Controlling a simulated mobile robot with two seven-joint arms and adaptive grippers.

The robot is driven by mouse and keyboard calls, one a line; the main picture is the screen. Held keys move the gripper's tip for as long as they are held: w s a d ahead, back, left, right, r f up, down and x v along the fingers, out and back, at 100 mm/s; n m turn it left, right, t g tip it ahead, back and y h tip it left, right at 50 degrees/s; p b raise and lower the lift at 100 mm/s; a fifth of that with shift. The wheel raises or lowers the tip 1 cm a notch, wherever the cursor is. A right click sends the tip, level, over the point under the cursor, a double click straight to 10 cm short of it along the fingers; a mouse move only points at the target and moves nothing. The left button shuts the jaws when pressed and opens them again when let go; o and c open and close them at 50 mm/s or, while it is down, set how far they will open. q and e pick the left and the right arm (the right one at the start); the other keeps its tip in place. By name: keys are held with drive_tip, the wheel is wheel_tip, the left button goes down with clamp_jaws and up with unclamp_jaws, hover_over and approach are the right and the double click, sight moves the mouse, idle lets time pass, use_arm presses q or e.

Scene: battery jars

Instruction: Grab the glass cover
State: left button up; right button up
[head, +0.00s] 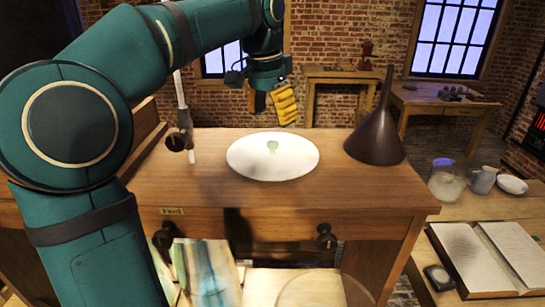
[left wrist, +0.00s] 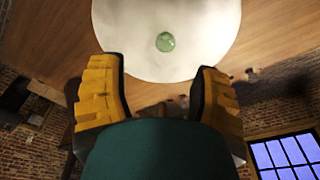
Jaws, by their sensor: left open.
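The cover appears to be the round, pale white disc (head: 250,160) with a small green glassy knob (head: 272,147) at its centre. It lies flat on top of the wooden cabinet. In the left wrist view the cover (left wrist: 120,30) and its knob (left wrist: 165,42) show at the top, beyond the fingertips. My left gripper (head: 271,108) has yellow ridged fingers and hangs above and behind the cover, apart from it. In the left wrist view my left gripper (left wrist: 158,68) is wide open with nothing between the fingers. My right gripper is not in view.
A dark funnel (head: 375,140) stands upright right of the cover. A stand with a white rod (head: 190,125) is to its left. A lower table at right holds a glass jar (head: 446,180), a jug (head: 483,180), a bowl (head: 511,184) and an open book (head: 480,255).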

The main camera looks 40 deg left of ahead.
sight(273, 142)
use_arm(q)
drive_tip(key=shift+w+a+f+b, duration=0.1)
drive_tip(key=shift+w+f+b, duration=0.1)
drive_tip(key=shift+f, duration=1.15)
drive_tip(key=shift+w+a+f+b, duration=0.1)
drive_tip(key=shift+w+f, duration=0.05)
drive_tip(key=shift+f, duration=1.25)
drive_tip(key=shift+w+a+f+b, duration=0.1)
drive_tip(key=shift+w+f+b, duration=0.1)
drive_tip(key=shift+f, duration=1.15)
drive_tip(key=shift+o, duration=0.2)
clamp_jaws()
